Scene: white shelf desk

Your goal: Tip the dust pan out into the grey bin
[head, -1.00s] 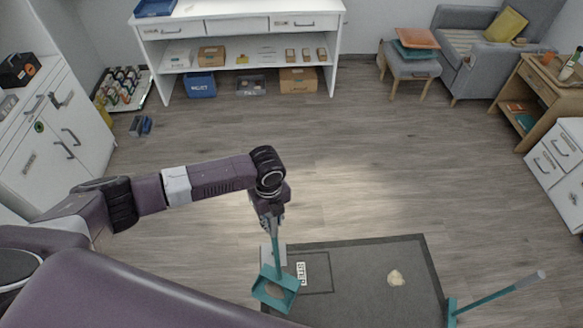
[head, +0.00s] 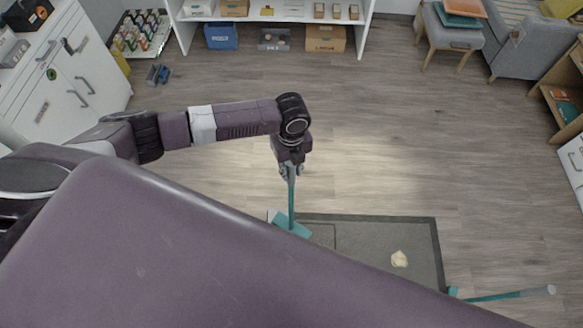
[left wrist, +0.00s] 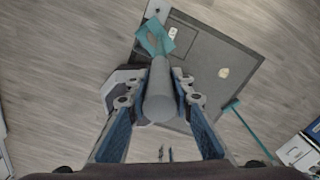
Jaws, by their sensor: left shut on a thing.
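The teal dust pan (head: 285,224) hangs from my left gripper (head: 291,172), with its long handle running down from the fingers. The purple link covers part of the pan in the head view. In the left wrist view the fingers (left wrist: 160,104) are shut around the grey handle end, with the teal pan (left wrist: 156,42) beyond it, over the mat's corner. I cannot make out what lies in the pan. A dark grey container (head: 274,40) stands on the floor under the white desk; I cannot tell whether it is the grey bin. My right gripper is not in view.
A dark mat (head: 375,238) with a pale lump (head: 399,258) lies on the floor. A teal tool with a long handle (head: 505,295) is at its right. A blue box (head: 221,36) and an orange-brown box (head: 325,39) flank the grey container. The floor between is clear.

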